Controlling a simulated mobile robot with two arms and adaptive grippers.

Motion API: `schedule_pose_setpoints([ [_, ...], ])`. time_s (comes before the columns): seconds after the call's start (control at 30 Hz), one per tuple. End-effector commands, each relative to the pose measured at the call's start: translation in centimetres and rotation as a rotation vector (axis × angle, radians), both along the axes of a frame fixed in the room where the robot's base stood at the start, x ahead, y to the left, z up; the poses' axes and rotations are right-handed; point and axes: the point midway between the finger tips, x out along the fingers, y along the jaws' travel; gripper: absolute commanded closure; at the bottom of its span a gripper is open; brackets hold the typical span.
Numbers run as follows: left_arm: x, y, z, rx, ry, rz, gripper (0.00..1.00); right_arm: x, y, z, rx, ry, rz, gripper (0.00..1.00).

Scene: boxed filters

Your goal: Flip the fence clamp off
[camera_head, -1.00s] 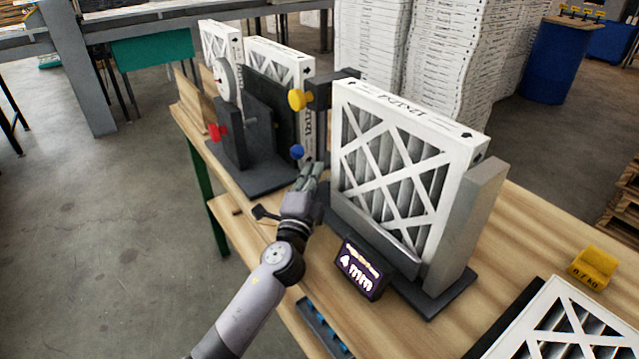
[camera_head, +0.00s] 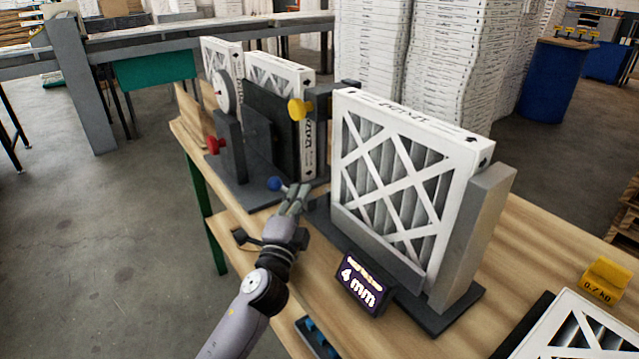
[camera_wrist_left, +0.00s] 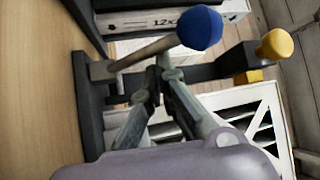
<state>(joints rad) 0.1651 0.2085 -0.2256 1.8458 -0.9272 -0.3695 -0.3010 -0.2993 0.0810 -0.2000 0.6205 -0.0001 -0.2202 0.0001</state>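A lever with a blue ball knob (camera_head: 274,183) stands at the front edge of the fixture, left of the large filter; I take it to be the fence clamp's lever. In the left wrist view its grey rod runs from a dark base up to the blue knob (camera_wrist_left: 200,27). My left gripper (camera_head: 297,192) is beside the lever, just right of the knob. In the left wrist view its fingertips (camera_wrist_left: 162,68) come together at the rod, touching or nearly touching it. They look shut, with nothing clearly between them. My right gripper is out of view.
A white-framed filter (camera_head: 400,190) stands in a grey holder behind a "4 mm" display (camera_head: 361,285). A yellow knob (camera_head: 300,109) and a red knob (camera_head: 213,145) are nearby. A yellow 0.7 kg weight (camera_head: 605,280) sits at right. Free wood shows along the front edge.

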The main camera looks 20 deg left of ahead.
Motion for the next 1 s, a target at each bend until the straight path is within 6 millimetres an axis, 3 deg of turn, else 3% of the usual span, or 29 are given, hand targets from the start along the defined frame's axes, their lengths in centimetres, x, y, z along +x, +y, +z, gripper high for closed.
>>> schedule_pose_setpoints([
  [0.57, -0.4, 0.1, -0.4, 0.000, 0.006, 0.004, 1.00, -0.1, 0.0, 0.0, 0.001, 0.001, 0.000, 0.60],
  [0.67, -1.6, 0.1, -0.7, 0.000, 0.006, 0.004, 1.00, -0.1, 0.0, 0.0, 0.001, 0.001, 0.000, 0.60],
  [1.0, -8.1, -0.4, -2.1, -0.003, 0.006, 0.002, 1.00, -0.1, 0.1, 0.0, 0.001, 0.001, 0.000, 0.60],
])
